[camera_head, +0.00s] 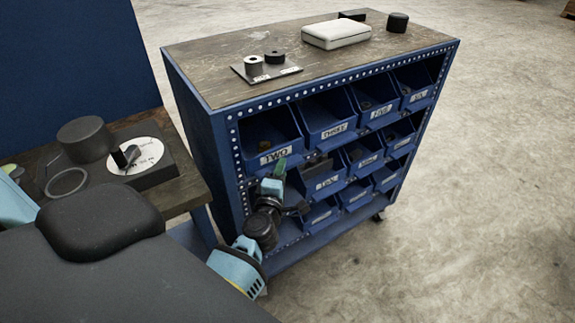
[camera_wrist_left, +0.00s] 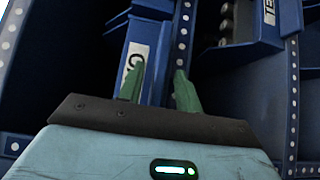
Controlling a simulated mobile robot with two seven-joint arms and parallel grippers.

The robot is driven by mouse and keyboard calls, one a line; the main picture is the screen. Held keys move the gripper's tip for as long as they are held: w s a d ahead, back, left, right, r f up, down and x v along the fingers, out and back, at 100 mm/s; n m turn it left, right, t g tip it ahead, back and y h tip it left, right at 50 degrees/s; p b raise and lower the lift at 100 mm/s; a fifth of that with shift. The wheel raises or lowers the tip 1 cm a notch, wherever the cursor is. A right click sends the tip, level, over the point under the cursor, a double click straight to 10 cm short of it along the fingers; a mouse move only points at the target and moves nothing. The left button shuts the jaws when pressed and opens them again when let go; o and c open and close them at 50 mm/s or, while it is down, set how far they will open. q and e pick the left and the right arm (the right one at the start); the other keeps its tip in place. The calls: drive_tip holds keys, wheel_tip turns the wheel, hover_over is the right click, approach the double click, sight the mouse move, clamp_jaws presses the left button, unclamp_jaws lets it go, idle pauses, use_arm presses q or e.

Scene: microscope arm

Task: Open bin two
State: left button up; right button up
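Bin two (camera_head: 268,144) is a blue open-topped bin at the left end of the cabinet's top visible row. It has a white TWO label, and something brown shows inside. My left gripper (camera_head: 279,172) is just below its front, with green fingertips pointing up. In the left wrist view the left gripper (camera_wrist_left: 159,88) is open, its two green fingers apart. A blue bin front with a partly hidden white label (camera_wrist_left: 136,62) shows beyond and between them. I cannot tell whether the fingers touch it. My right gripper is not in view.
The blue cabinet (camera_head: 212,130) holds several other labelled bins, including bin three (camera_head: 327,115). A white case (camera_head: 336,33) and small dark parts stand on its top. A workbench with a black device (camera_head: 140,160) is at the left.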

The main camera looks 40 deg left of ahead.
use_arm(q)
drive_tip(key=shift+w+a, duration=0.1)
drive_tip(key=shift+w, duration=0.1)
drive_tip(key=shift+s, duration=0.15)
drive_tip(key=shift+c, duration=0.7)
clamp_jaws()
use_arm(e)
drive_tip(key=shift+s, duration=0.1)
